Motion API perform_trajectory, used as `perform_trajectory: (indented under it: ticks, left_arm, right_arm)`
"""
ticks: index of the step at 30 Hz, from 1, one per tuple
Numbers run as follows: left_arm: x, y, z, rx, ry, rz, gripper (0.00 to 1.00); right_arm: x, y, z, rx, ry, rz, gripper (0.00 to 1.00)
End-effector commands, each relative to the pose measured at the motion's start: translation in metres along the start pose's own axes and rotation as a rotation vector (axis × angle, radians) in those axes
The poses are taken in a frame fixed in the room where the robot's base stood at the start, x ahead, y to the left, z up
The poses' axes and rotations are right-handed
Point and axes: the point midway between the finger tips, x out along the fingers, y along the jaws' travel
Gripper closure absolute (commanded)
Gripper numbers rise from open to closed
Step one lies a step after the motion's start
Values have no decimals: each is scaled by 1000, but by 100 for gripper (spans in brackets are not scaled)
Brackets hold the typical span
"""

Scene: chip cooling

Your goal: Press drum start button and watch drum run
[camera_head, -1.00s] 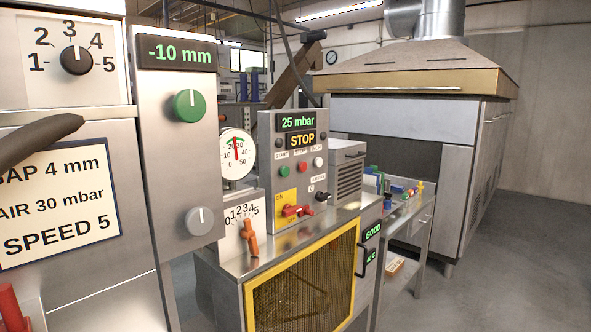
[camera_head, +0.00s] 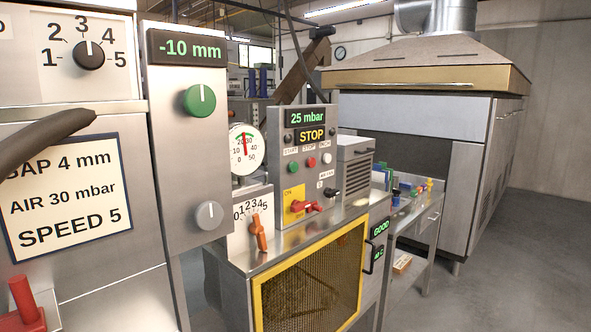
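The drum control box (camera_head: 308,215) stands on a steel cabinet in the middle. Its upper display (camera_head: 305,117) reads 25 mbar and the lower one (camera_head: 311,136) reads STOP. The green start button (camera_head: 293,167) is at the left of its button row, with a red stop button (camera_head: 311,162) and a white button (camera_head: 327,158) to its right. Below them is a red switch handle (camera_head: 305,206) on a yellow plate. The drum guard, a yellow-framed mesh (camera_head: 257,308), is on the cabinet front; brown material shows dimly behind it. Neither of my grippers is in view.
A round gauge (camera_head: 246,149) and an orange lever (camera_head: 258,233) on a 0 to 5 scale stand left of the box. A panel at left shows -10 mm (camera_head: 187,48) with green and grey knobs. A side table (camera_head: 418,215) holds small coloured items. Floor at right is clear.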

Motion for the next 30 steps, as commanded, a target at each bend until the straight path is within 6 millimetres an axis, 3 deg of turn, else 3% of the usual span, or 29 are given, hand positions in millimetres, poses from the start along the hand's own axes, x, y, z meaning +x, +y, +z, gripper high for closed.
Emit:
perform_trajectory:
  ticks: [1,3,30]
  left_arm:
    - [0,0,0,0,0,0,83]
    - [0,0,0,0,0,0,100]
    - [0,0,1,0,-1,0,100]
  right_arm:
    - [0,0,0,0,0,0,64]
    - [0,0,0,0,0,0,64]
    - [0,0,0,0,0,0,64]
